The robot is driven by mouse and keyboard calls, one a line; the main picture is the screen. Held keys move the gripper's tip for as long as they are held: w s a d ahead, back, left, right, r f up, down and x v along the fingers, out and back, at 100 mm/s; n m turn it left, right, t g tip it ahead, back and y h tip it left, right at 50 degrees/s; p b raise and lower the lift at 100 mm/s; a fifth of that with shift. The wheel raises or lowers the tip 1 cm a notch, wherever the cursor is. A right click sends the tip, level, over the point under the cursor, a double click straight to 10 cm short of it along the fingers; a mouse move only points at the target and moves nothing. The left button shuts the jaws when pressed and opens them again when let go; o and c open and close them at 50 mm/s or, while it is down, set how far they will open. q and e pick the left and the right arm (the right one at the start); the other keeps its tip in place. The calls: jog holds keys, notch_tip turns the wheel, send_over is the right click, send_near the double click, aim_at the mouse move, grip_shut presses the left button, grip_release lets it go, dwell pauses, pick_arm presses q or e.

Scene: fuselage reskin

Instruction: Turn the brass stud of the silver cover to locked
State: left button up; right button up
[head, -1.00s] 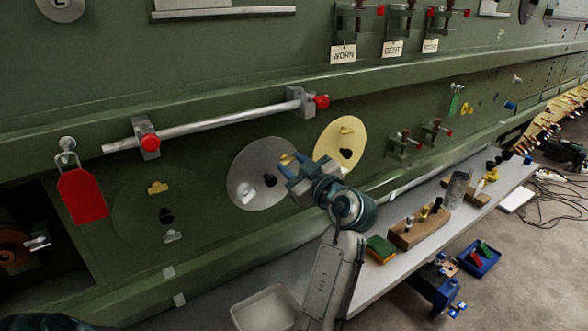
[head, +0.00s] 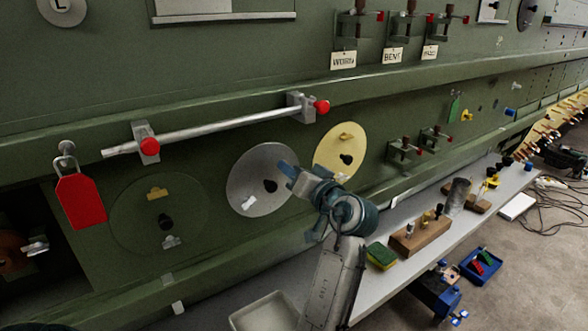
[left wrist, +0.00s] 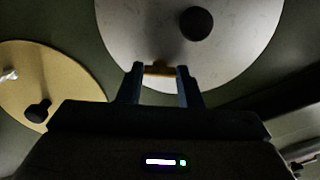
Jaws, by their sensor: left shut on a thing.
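The silver cover (head: 247,190) is a round disc on the green fuselage side, with a black knob (head: 270,186) near its middle and a pale stud (head: 247,198) at lower left. My left gripper (head: 287,172) is at the cover's right edge. In the left wrist view, its fingers (left wrist: 160,80) are shut on the brass stud (left wrist: 160,69), a short bar standing across the gap near the rim of the silver cover (left wrist: 125,35). In the head view the gripper hides this stud. My right gripper is not in view.
A yellow cover (head: 332,162) sits just right of the gripper, and a green cover (head: 135,215) is at left. A red tag (head: 80,202) hangs at far left. A silver rod (head: 225,128) runs above. A grey bench (head: 375,290) with wooden blocks and a sponge (head: 381,256) stands below.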

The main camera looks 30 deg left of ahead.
pick_arm(q)
jog(key=m+p, duration=0.2)
jog(key=m, duration=0.3)
dwell(0.5)
jog(key=o, duration=1)
jog(key=shift+f, duration=0.1)
